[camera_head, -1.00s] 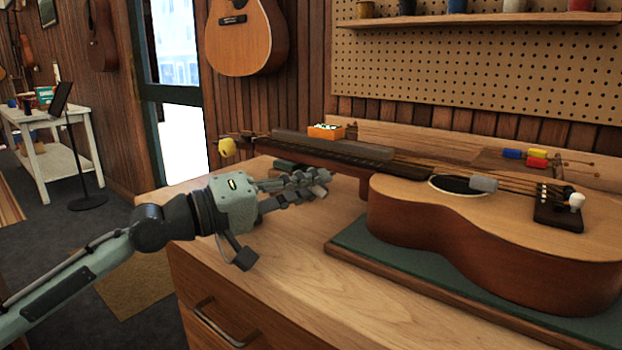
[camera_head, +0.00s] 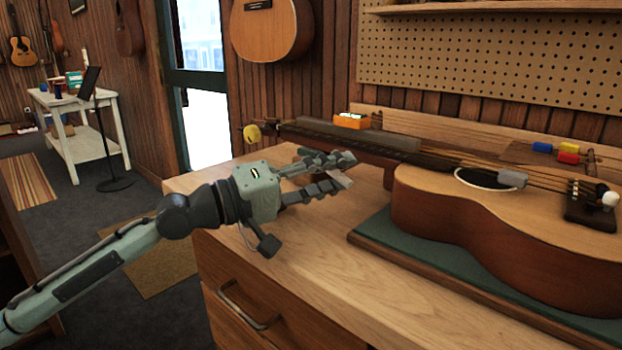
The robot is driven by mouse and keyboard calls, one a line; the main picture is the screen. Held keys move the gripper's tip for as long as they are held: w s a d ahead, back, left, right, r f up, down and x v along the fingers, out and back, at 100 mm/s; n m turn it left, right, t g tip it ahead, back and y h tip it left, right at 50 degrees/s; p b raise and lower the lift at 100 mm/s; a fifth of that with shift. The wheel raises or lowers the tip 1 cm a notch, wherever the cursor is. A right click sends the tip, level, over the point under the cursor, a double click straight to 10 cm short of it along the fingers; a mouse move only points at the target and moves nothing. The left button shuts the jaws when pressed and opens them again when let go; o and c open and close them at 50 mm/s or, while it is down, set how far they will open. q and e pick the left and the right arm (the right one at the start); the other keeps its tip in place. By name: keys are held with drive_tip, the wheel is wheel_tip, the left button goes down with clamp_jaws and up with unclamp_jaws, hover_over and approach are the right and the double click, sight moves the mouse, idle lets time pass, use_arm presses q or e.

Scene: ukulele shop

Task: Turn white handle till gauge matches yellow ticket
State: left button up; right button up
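An acoustic guitar (camera_head: 450,215) lies face up on a green mat (camera_head: 385,246) on the wooden bench. A small white knob (camera_head: 609,199) stands at its bridge, at the right edge; I cannot tell if this is the white handle. A yellow knob (camera_head: 252,133) is at the headstock end. I cannot make out a gauge or a yellow ticket. My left gripper (camera_head: 348,168) is over the bench's left part, in front of the neck. Its fingers look parted and hold nothing that I can see. My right gripper is out of view.
An orange box (camera_head: 350,121) sits behind the neck. Small red, yellow and blue pieces (camera_head: 568,150) are on a wooden block at the back right. The bench top (camera_head: 300,262) is bare in front of the mat. A drawer handle (camera_head: 240,308) is below.

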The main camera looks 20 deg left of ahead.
use_arm(q)
drive_tip(key=v, duration=1.1)
drive_tip(key=shift+s+a+f, duration=0.1)
drive_tip(key=shift+s+a, duration=0.15)
